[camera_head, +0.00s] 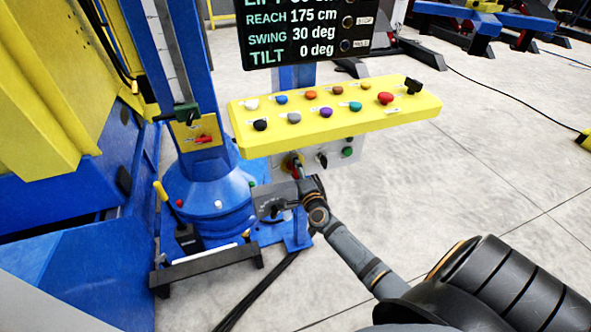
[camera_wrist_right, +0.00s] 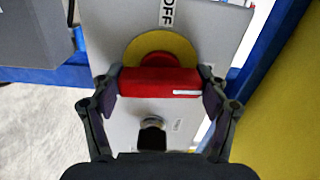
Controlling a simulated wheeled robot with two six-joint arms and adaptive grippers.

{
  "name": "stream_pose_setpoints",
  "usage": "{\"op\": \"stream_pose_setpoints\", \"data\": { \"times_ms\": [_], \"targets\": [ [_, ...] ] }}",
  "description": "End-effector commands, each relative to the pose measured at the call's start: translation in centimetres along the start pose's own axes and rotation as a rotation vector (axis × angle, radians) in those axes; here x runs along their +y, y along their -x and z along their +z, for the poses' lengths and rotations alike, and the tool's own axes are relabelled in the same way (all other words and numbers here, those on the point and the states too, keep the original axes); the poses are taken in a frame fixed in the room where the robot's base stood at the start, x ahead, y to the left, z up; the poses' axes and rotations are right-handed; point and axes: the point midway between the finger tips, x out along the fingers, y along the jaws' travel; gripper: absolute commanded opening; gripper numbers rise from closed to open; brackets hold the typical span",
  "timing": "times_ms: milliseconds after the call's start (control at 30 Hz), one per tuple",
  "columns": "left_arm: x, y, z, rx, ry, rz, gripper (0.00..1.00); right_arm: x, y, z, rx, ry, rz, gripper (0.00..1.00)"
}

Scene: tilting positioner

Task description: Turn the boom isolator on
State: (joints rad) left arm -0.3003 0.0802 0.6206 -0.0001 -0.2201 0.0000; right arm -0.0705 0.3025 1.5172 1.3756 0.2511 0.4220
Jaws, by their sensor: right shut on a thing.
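A red rotary isolator handle (camera_wrist_right: 160,82) sits on a round yellow disc (camera_wrist_right: 160,47) on a light grey panel (camera_wrist_right: 215,25). The handle lies crosswise in the right wrist view, with a white mark towards its right end. An "OFF" label (camera_wrist_right: 168,12) is beyond the disc. My right gripper (camera_wrist_right: 160,84) is shut on the handle, one finger at each end. In the head view my right gripper (camera_head: 298,181) reaches the panel under the yellow console, and the handle is partly hidden. No name reading boom is legible. My left gripper is not in view.
The yellow console (camera_head: 335,118) with several coloured buttons overhangs the panel. A display (camera_head: 305,32) stands above. The blue column (camera_head: 205,190) is close on the left; open floor (camera_head: 480,170) lies right.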

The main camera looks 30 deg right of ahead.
Motion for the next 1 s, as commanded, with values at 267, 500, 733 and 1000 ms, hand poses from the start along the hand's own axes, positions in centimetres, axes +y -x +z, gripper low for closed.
{"op": "stream_pose_setpoints", "data": {
  "times_ms": [267, 500, 733, 1000],
  "targets": [
    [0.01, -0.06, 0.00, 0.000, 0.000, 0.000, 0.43, 0.20, 0.08, 0.00, -0.001, -0.086, 0.004, 0.43],
    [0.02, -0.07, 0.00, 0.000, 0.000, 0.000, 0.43, 0.20, 0.08, 0.01, -0.001, -0.107, 0.004, 0.43],
    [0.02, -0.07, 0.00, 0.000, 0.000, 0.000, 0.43, 0.21, 0.08, 0.02, -0.001, -0.109, 0.004, 0.43],
    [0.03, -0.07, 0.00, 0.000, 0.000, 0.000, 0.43, 0.15, 0.06, 0.01, -0.001, -0.108, 0.003, 0.98]
  ]
}}
